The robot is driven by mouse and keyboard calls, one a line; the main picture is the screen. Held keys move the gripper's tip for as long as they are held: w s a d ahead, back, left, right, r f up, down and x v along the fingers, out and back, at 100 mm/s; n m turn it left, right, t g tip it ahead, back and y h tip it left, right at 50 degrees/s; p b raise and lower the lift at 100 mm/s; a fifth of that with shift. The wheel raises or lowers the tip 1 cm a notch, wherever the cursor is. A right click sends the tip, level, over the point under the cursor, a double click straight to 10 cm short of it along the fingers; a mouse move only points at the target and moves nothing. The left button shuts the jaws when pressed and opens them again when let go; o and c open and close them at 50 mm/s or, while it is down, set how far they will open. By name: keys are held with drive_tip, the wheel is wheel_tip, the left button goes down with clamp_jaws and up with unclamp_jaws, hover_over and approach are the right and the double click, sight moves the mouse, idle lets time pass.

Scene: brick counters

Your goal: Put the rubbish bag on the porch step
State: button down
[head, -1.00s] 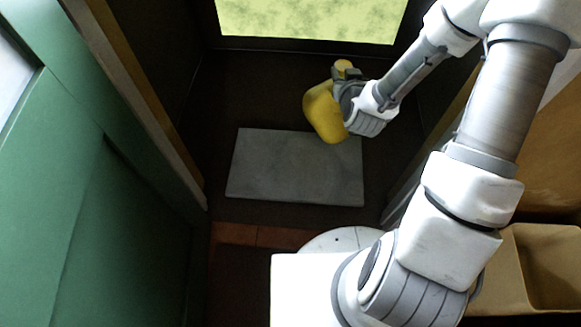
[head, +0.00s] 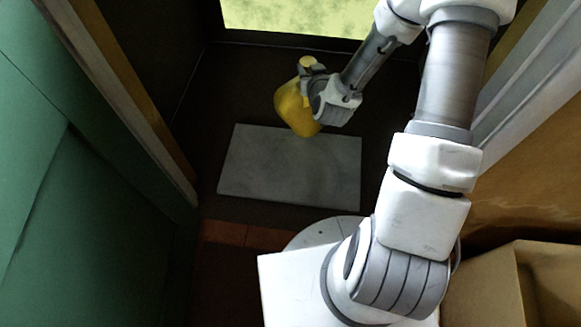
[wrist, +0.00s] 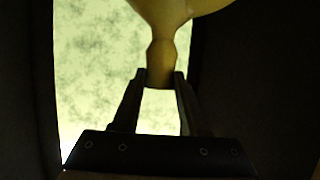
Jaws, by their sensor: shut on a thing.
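The yellow rubbish bag (head: 294,106) hangs from my gripper (head: 312,68) in the head view, over the back edge of the grey porch step (head: 290,170). In the wrist view my gripper (wrist: 161,78) is shut on the bag's narrow neck (wrist: 162,55), and the bag's body (wrist: 178,8) widens at the top edge. The bag overlaps the step's back edge in the picture; I cannot tell its exact height or whether it touches. The step is a flat pale slab lying on the dark floor, with nothing on it that I can see.
A green door or panel (head: 80,200) and a wooden post (head: 130,95) stand at the left. A tan open box (head: 500,290) is at the lower right. A bright opening (head: 295,15) is at the back. Dark floor surrounds the step.

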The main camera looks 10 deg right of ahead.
drive_tip(key=w+f, duration=0.1)
drive_tip(key=f, duration=0.1)
drive_tip(key=w+d+f, duration=0.1)
drive_tip(key=f, duration=0.1)
drive_tip(key=w+d+f, duration=0.1)
drive_tip(key=f, duration=0.2)
drive_tip(key=shift+w+d, duration=0.1)
drive_tip(key=shift+d, duration=0.05)
drive_tip(key=d+f, duration=0.1)
drive_tip(key=f, duration=0.2)
drive_tip(key=d+f, duration=0.1)
drive_tip(key=f, duration=0.2)
drive_tip(key=d+f, duration=0.1)
drive_tip(key=f, duration=0.2)
drive_tip(key=shift+w, duration=0.4)
drive_tip(key=f, duration=0.2)
drive_tip(key=d+f, duration=0.1)
drive_tip(key=f, duration=0.1)
drive_tip(key=s+f, duration=0.1)
drive_tip(key=f, duration=0.2)
drive_tip(key=shift+d+f, duration=0.1)
drive_tip(key=shift+d, duration=0.05)
drive_tip(key=s+f+n+y, duration=0.1)
drive_tip(key=s+f, duration=0.3)
drive_tip(key=f, duration=0.5)
drive_tip(key=w+a+f+b, duration=0.5)
drive_tip(key=a+f+b, duration=0.2)
drive_tip(key=a+f, duration=0.3)
drive_tip(key=shift+f, duration=0.55)
